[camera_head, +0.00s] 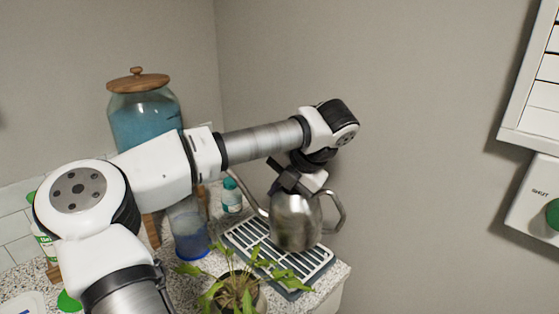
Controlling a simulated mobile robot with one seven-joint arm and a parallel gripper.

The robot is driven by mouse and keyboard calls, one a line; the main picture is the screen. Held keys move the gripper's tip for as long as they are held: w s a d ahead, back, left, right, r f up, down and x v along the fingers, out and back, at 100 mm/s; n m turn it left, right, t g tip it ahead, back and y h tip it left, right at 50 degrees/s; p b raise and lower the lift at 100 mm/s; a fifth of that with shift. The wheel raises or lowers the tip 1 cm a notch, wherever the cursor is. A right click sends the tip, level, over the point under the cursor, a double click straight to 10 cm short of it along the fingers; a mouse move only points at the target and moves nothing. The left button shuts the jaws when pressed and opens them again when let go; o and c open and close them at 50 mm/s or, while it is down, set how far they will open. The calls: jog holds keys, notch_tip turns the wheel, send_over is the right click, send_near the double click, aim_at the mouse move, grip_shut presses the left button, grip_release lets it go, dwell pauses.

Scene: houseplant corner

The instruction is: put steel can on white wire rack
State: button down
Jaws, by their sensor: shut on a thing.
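The steel can (297,222) is a shiny watering can with a thin spout toward the left and a looped handle on the right. My gripper (298,182) points down and is shut on the can near its top; the exact grip is partly hidden by the gripper and wrist. The white rack (318,262) has pale slats over a dark tray and lies on the speckled counter at the corner. The can appears in front of the rack's middle and covers part of it. I cannot tell whether its base touches the slats.
A potted plant (240,286) stands close to the rack's front left. A blue-tinted clear container (190,235) and a small white-and-teal bottle (232,196) stand left of the rack. A large lidded glass jar (143,115) stands behind my arm. The counter ends right of the rack.

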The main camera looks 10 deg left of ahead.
jog(key=shift+f+p, duration=0.75)
jog(key=shift+f, duration=2.55)
jog(key=c, duration=1.5)
grip_release()
jog(key=b+v, duration=0.4)
jog(key=v, duration=0.8)
jog(key=shift+s+f, duration=0.1)
